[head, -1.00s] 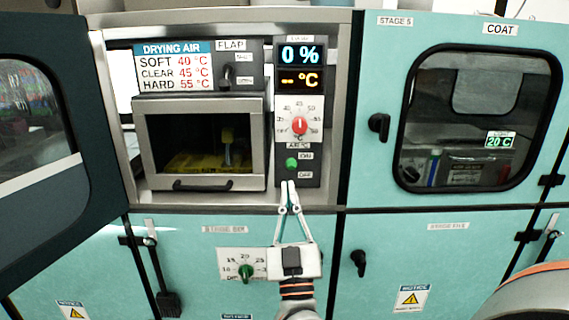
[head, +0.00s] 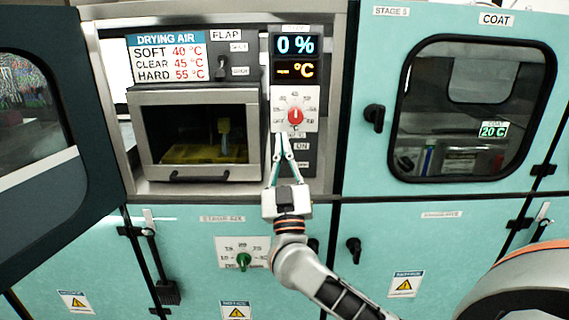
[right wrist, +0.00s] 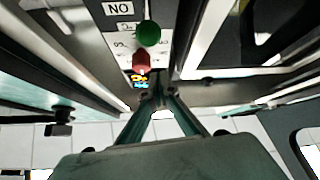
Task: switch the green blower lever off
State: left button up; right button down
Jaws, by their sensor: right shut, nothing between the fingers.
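The green blower lever (right wrist: 149,33) shows as a round green knob in the right wrist view, near the white label by it. In the head view it is hidden behind my right gripper, so I cannot tell its position. My right gripper (head: 282,138) is shut and empty, its fingertips in front of the lever panel (head: 310,167), just below the red dial knob (head: 295,116). In the right wrist view its fingers (right wrist: 158,92) end below the green and red knobs; contact with the lever cannot be told. The ON label is partly visible beside the fingers. My left gripper is not in view.
The display (head: 297,46) above the dial reads 0 %. A flap switch (head: 221,66) and a drying window with a dark handle (head: 213,176) are to the left. A green lower dial knob (head: 243,261) is below. The COAT door (head: 375,160) is to the right.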

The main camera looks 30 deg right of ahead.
pick_arm(q)
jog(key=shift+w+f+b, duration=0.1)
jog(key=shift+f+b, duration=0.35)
jog(key=shift+b, duration=0.2)
pick_arm(e)
jog(key=shift+w+d+f, duration=0.2)
jog(key=shift+d+f, duration=0.05)
jog(key=shift+f, duration=0.3)
jog(key=shift+w+d+f, duration=0.25)
jog(key=shift+d+f, duration=0.05)
jog(key=shift+f, duration=0.25)
jog(key=shift+w+d+f, duration=0.2)
jog(key=shift+d+f, duration=0.05)
jog(key=shift+f, duration=0.3)
